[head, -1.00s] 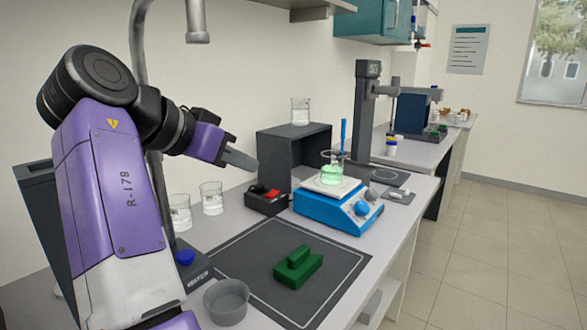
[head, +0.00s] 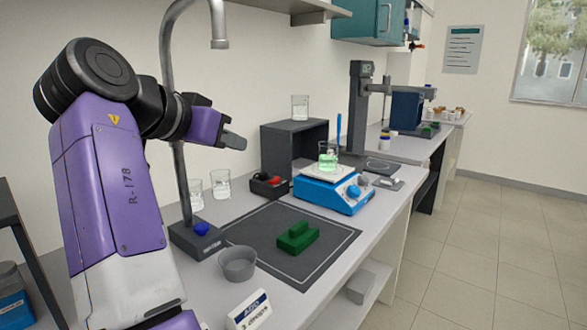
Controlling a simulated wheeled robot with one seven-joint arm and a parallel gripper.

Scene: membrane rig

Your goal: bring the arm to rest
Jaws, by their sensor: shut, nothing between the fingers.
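My arm, purple and black, fills the left of the head view. My gripper (head: 234,141) is raised above the bench, pointing right, with its grey fingers together and nothing held. It stands clear of everything on the bench, in front of the back wall in the picture. Below it are the dark mat (head: 262,234) and a green block-shaped piece (head: 298,237) lying on it.
A blue hotplate (head: 333,192) carries a beaker of green liquid (head: 327,158). A dark shelf box (head: 291,148) holds a beaker on top. A faucet-like post (head: 182,190), grey bowl (head: 238,263) and white sign (head: 249,311) stand nearer. Floor at right is clear.

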